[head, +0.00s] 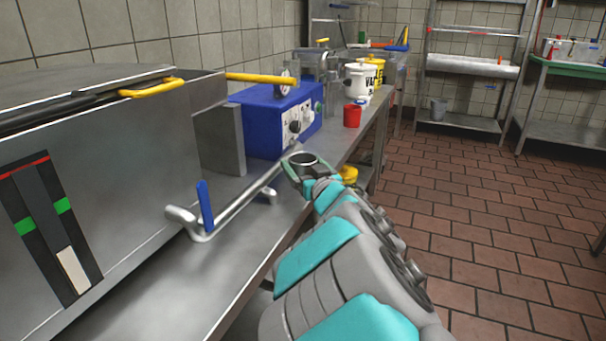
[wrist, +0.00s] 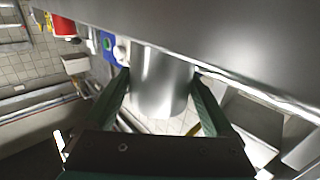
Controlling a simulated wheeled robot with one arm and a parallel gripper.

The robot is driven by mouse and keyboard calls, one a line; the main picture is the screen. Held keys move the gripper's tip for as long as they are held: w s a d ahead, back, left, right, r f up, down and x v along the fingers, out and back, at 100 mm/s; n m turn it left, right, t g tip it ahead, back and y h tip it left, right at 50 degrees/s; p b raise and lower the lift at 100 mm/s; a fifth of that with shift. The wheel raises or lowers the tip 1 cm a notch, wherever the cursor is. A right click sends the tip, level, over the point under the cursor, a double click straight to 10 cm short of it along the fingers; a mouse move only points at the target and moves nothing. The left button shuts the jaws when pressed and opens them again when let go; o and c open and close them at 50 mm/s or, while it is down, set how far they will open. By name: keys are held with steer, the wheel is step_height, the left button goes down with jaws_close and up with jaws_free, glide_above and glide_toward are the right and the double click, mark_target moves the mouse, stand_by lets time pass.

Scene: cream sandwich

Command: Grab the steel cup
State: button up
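The steel cup (wrist: 162,85) is a plain, shiny cylinder. In the wrist view it stands between the two fingers of my gripper (wrist: 161,76), one finger close along each side. In the head view my gripper (head: 305,170) is at the near edge of the steel counter, with the cup's round open rim (head: 303,158) between its greenish fingers. Whether the fingers press on the cup or leave a thin gap is not clear. The cup's base is hidden in the head view, so I cannot tell whether it rests on the counter.
A steel appliance (head: 110,190) with a bent pipe handle (head: 235,208) stands left of my gripper. Behind are a blue machine (head: 275,120), a red cup (head: 352,115) and a white bucket (head: 358,82). The tiled floor (head: 480,210) at right is clear.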

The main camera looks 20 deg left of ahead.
steer(key=c, duration=0.9)
steer(key=shift+c, duration=0.2)
